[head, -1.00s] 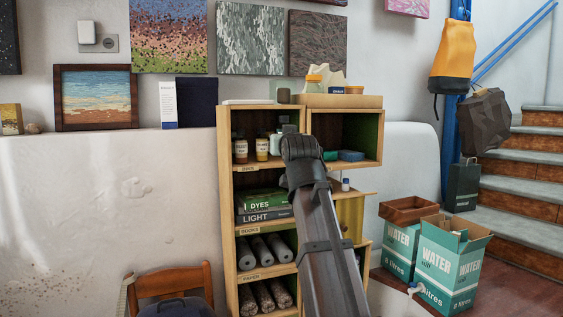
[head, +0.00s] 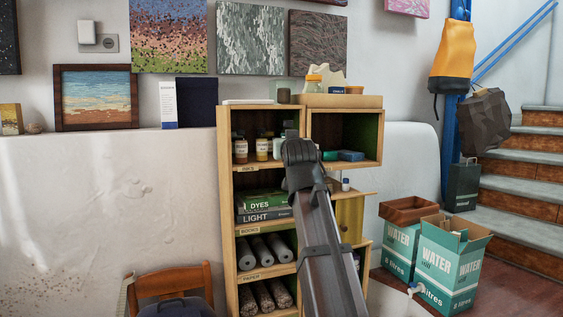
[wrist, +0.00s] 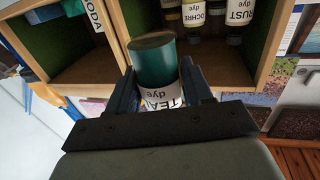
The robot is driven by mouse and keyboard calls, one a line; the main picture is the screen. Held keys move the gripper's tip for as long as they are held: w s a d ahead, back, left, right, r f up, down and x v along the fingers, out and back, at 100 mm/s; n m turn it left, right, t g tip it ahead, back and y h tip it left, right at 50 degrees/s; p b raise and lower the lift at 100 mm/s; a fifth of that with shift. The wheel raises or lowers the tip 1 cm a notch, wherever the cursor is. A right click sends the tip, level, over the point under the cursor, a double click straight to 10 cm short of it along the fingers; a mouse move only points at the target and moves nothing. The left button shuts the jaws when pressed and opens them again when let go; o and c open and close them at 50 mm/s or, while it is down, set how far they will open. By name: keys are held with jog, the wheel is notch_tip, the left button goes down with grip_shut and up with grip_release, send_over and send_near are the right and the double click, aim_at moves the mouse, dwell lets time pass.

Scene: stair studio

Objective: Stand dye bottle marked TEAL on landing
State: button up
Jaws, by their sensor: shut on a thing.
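The dye bottle (wrist: 155,62) has a dark teal body and a white label reading TEAL dye, partly cut off by my gripper. In the wrist view my gripper (wrist: 158,80) is shut on it, one finger on each side. I cannot tell which surface is the landing; stairs (head: 519,165) show at the right.
The wooden shelf unit (head: 226,200) is close in front. Its inks compartment holds bottles, including OCHRE (wrist: 193,12) and RUST (wrist: 240,12) beside the held bottle. The divider (wrist: 112,32) is near. WATER boxes (head: 452,262) stand on the floor to the right.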

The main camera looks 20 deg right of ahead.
jog(key=x, duration=1.6)
jog(key=shift+w+r, duration=0.15)
jog(key=shift+w, duration=0.15)
jog(key=shift+w+d, duration=0.15)
jog(key=shift+w, duration=0.45)
notch_tip(320, 180, down, 2)
jog(key=shift+f, duration=0.2)
jog(key=shift+w+f, duration=0.1)
jog(key=shift+f, duration=0.35)
jog(key=shift+f, duration=0.1)
jog(key=o, duration=1.2)
jog(key=shift+c, duration=0.2)
jog(key=shift+f, duration=0.1)
